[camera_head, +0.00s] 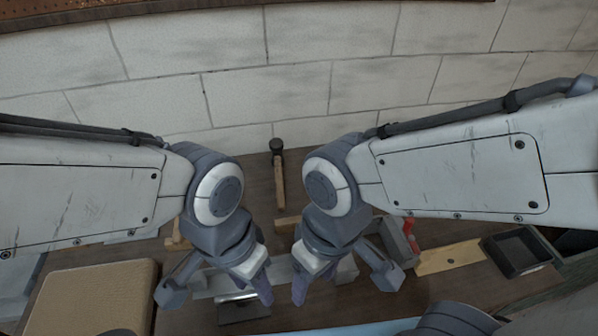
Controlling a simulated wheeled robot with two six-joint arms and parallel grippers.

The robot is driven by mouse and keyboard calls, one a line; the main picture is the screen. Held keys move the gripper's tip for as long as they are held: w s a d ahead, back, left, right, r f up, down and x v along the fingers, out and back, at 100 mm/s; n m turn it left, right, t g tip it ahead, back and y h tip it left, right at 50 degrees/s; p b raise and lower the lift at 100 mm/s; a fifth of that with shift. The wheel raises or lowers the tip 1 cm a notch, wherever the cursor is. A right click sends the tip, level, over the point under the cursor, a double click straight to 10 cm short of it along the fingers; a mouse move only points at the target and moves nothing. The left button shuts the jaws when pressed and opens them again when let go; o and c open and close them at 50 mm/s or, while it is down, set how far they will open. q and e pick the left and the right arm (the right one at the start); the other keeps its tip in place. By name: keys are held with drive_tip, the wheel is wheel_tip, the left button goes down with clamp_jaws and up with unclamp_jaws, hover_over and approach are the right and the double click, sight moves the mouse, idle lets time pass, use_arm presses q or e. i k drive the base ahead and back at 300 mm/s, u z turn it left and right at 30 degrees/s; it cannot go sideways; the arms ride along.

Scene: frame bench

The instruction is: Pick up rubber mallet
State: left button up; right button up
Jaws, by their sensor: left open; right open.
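The likely rubber mallet (279,180) lies at the back of the wooden bench near the wall, between my two arms. Its dark head (276,146) points to the wall and its wooden handle runs toward me. My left gripper (216,288) is open, lower and to the left of the mallet, apart from it. My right gripper (342,281) is open, lower and to the right, also apart from it. Neither gripper visibly holds anything. The near end of the handle lies close to a light wooden piece (287,225), partly covered by my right arm.
A tan box (95,300) stands at the front left. A metal piece (280,272) lies behind the grippers. At right are a red-handled item (409,230), a wooden strip (450,257) and a black tray (519,253). A block wall (300,90) bounds the back.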

sight(275, 145)
drive_tip(key=u, duration=2.6)
drive_tip(key=k, duration=1.3)
drive_tip(key=z, duration=1.6)
drive_tip(key=i, duration=1)
